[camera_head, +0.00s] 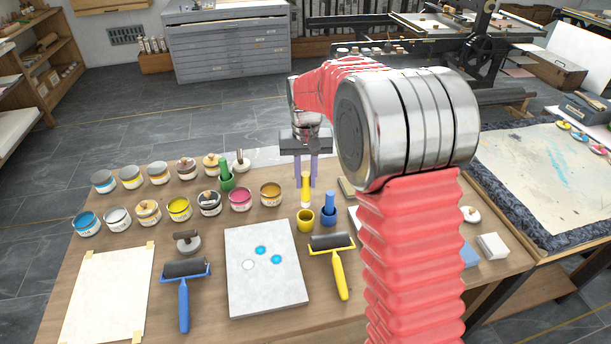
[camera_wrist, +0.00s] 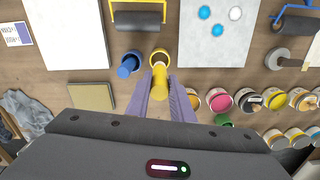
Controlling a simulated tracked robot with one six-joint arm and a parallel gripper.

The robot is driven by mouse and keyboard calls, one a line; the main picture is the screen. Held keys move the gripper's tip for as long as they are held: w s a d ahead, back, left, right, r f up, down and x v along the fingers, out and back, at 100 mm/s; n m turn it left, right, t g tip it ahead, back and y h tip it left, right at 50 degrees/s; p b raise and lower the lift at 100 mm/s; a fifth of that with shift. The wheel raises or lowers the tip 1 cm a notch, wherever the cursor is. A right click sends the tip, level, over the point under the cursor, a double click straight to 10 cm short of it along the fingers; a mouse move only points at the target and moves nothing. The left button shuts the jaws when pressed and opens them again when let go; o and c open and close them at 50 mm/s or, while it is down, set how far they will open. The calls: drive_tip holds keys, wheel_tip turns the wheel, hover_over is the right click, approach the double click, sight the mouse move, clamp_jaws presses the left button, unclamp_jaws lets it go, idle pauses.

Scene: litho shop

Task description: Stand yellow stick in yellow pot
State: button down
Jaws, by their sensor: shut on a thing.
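The yellow stick (camera_head: 306,188) is upright between the fingers of my gripper (camera_head: 306,172), which is shut on it. The stick's lower end is right at the rim of the yellow pot (camera_head: 305,222), which stands on the table below. I cannot tell whether the tip is above the rim or just inside it. In the wrist view, the yellow stick (camera_wrist: 159,80) lies between the purple fingers (camera_wrist: 172,88) and overlaps the near side of the yellow pot (camera_wrist: 159,56).
A blue pot (camera_head: 328,219) with a blue stick stands close to the right. A green pot (camera_head: 228,186) with a green stick stands left, among several paint tins. A yellow-handled roller (camera_head: 335,255) and a pale slab (camera_head: 262,285) lie in front.

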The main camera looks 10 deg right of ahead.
sight(306, 206)
drive_tip(key=shift+f, duration=3.95)
drive_tip(key=c, duration=1.5)
unclamp_jaws()
wheel_tip(306, 206, up, 14)
drive_tip(key=shift+f, duration=0.15)
